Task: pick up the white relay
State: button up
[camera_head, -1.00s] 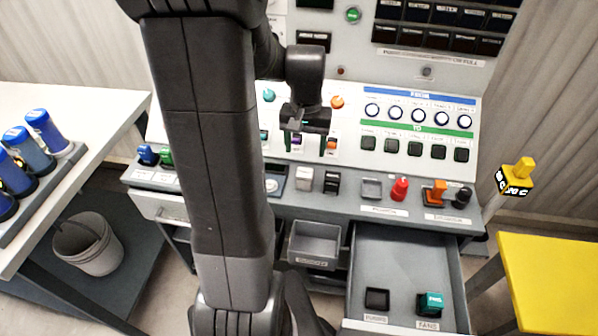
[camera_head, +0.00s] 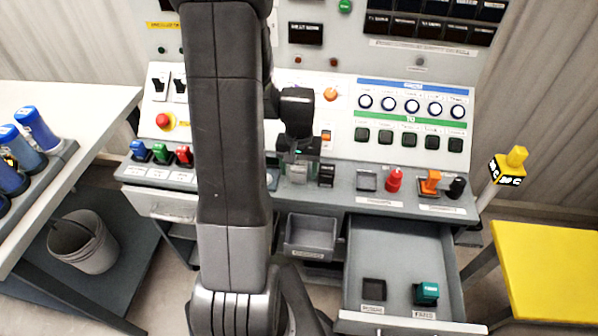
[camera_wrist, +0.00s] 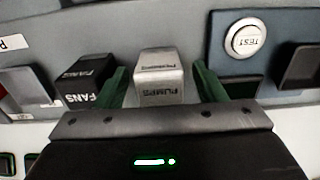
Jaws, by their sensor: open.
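The white relay (camera_wrist: 160,80) is a pale block with dark lettering reading PUMPS. It stands on the console ledge beside the black FANS relay (camera_wrist: 88,80). My gripper (camera_wrist: 160,70) is open, with one green finger on each side of the white relay in the wrist view. Small gaps appear between the fingers and its sides, and I cannot tell whether they touch it. In the head view my gripper (camera_head: 302,156) is low over the ledge, and the white relay (camera_head: 297,177) shows just below it, partly covered.
The black relay (camera_head: 326,175) stands close beside the white one. A red knob (camera_head: 394,180) and orange block (camera_head: 430,182) are farther right on the ledge. An open drawer (camera_head: 402,250) holds a teal relay (camera_head: 427,293). A round TEST button (camera_wrist: 245,38) shows in the wrist view.

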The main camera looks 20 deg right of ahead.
jog(key=c, duration=1.1)
